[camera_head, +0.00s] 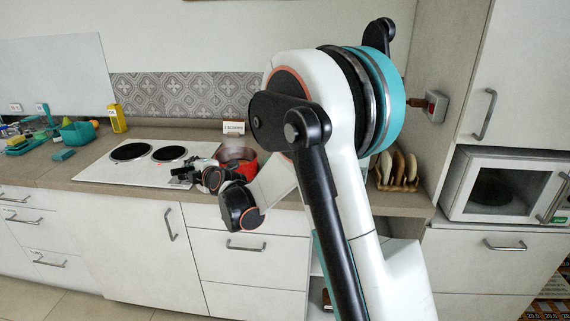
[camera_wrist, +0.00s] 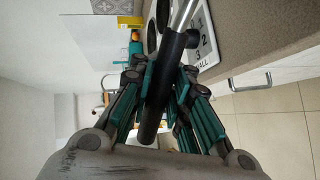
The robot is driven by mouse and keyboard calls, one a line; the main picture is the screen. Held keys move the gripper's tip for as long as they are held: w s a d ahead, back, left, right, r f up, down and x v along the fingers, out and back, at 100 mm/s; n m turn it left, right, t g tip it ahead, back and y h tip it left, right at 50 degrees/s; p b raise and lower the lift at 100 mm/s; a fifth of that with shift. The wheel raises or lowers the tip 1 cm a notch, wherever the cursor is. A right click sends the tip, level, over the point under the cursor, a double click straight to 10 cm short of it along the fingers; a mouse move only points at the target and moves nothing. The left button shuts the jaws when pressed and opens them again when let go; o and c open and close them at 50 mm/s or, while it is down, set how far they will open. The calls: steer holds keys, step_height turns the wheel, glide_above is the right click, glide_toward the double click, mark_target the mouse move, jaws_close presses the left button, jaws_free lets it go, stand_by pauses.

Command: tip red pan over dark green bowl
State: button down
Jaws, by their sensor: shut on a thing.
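The red pan (camera_head: 249,167) shows in the head view at the right end of the cooktop, upright or nearly so, partly covered by my arm. My gripper (camera_head: 188,174) is just left of it. In the wrist view my gripper (camera_wrist: 161,76) has its teal and grey fingers closed around a black handle (camera_wrist: 168,75) with a metal shaft. I take this as the red pan's handle; the pan's body is outside that view. I cannot tell whether the pan touches the counter. I cannot make out a dark green bowl; my arm hides part of the counter.
A white cooktop (camera_head: 105,171) with black plates lies left. A teal box (camera_head: 77,133), a yellow box (camera_head: 117,119) and clutter stand farther left. A small sign (camera_head: 233,128) is behind the pan. A rack with slices (camera_head: 398,170) and a microwave (camera_head: 505,187) are right.

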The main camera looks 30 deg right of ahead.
steer(key=s+d+r+m+t+p, duration=0.1)
steer(key=d+r+m+p, duration=0.1)
steer(key=r, duration=0.4)
steer(key=s+d+r+m+t+y+p, duration=0.1)
steer(key=d+r+p, duration=0.1)
steer(key=d+r, duration=0.2)
steer(key=shift+d+r+m+t, duration=0.4)
steer(key=shift+r, duration=0.75)
steer(key=s+d+r+m+t+p, duration=0.1)
steer(key=s+d+r+m, duration=0.1)
steer(key=d+r, duration=0.2)
steer(key=shift+d+r+m+t, duration=0.25)
steer(key=shift+d+m+t, duration=0.15)
steer(key=shift+d, duration=0.1)
stand_by(0.6)
steer(key=shift+s+d+r+m+p, duration=0.1)
steer(key=shift+d+r+m+p, duration=0.15)
steer(key=shift+r+m+p, duration=0.1)
steer(key=shift+s+d+r+m+t+b, duration=0.1)
steer(key=shift+s+d+m+t+b, duration=0.1)
steer(key=shift+d+m+t, duration=0.3)
steer(key=shift+s+d+r+m+t+b, duration=0.1)
steer(key=shift+s+d+m+t+b, duration=0.2)
steer(key=shift+d, duration=0.4)
stand_by(0.6)
